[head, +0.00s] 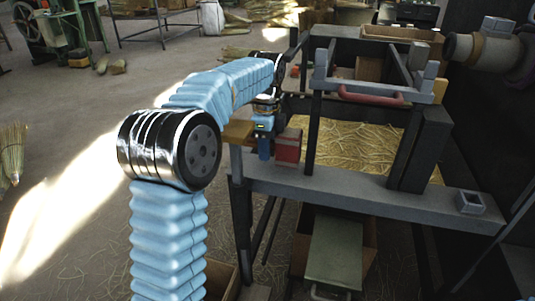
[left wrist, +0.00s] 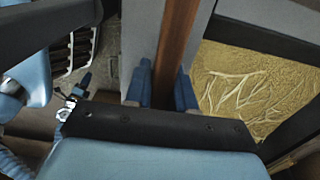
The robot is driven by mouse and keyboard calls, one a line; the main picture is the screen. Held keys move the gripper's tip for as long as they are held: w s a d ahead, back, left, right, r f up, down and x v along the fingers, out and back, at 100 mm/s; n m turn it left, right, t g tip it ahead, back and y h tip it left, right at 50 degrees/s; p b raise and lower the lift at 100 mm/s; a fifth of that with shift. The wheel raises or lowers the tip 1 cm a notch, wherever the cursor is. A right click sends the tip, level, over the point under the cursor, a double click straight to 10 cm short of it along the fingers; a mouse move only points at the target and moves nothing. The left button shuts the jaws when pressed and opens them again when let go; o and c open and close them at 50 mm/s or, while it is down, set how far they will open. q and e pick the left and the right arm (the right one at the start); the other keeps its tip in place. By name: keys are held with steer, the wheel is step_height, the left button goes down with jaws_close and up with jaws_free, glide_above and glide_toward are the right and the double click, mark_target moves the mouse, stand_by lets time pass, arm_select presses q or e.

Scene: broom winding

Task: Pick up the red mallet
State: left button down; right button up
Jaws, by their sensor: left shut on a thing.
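The red mallet's boxy red head (head: 288,147) shows at the left end of the grey workbench, just right of my left gripper (head: 265,141). In the left wrist view, a brown wooden handle (left wrist: 178,35) runs up between the blue fingers of my left gripper (left wrist: 163,88), which is shut on it. The mallet head is not visible in the left wrist view. In the head view the gripper hides most of the handle, and I cannot tell whether the head touches the bench. My right gripper is not in view.
A dark frame with a dull red bar (head: 371,96) stands close on the right, by a bin of straw (head: 360,146). Floor at left is mostly open.

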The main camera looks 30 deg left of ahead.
arm_select(q)
step_height(320, 180, up, 15)
steer(key=p, duration=0.4)
steer(key=s+d+b, duration=0.4)
steer(key=s+b, duration=0.2)
steer(key=s, duration=1.1)
steer(key=shift+s, duration=0.25)
steer(key=shift+d, duration=0.1)
steer(key=c, duration=1.7)
jaws_free()
jaws_close()
